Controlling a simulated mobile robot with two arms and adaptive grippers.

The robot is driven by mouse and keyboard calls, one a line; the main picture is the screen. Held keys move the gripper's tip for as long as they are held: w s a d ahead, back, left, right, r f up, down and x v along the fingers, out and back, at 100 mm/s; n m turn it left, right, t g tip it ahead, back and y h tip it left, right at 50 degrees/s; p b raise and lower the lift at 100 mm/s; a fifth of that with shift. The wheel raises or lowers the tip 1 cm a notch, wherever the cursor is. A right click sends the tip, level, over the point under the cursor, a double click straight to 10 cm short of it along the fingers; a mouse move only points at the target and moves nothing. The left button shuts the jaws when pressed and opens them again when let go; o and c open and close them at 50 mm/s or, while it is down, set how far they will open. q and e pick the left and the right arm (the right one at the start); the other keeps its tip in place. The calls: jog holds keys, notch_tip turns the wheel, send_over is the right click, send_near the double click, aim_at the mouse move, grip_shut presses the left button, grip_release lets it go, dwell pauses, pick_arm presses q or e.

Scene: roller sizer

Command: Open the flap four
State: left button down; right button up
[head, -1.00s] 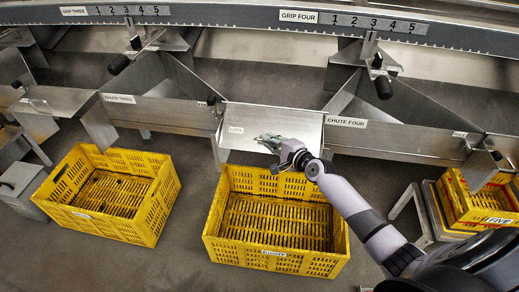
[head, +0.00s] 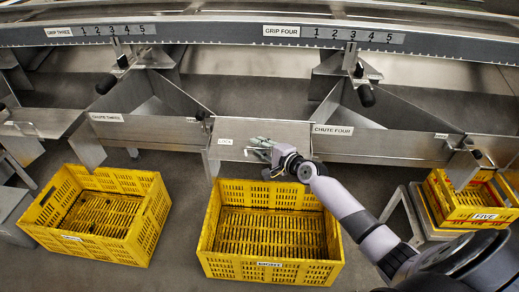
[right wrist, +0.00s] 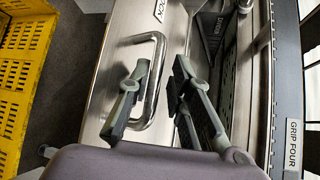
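The flap (head: 285,131) of chute four is a grey metal panel with a small LOCK label, to the left of the CHUTE FOUR sign (head: 333,130). It looks closed. In the right wrist view the flap carries a U-shaped metal handle (right wrist: 155,80). My right gripper (head: 258,146) is at the front of the flap. In the right wrist view my right gripper (right wrist: 163,75) is open, its fingers apart, with the handle's long bar appearing between them. Whether a finger touches the bar I cannot tell. My left gripper is not in view.
A yellow crate (head: 270,270) stands on the floor below the flap. Another yellow crate (head: 81,240) is to the left, and a crate marked FIVE (head: 485,216) is at the right. Metal chute walls and black-knobbed levers (head: 366,96) stand behind the flap.

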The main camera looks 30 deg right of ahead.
jog(key=shift+o, duration=1.4)
jog(key=shift+s+f, duration=0.1)
jog(key=shift+f, duration=0.05)
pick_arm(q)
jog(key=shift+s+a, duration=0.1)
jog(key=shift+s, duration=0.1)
pick_arm(e)
jog(key=v, duration=1.2)
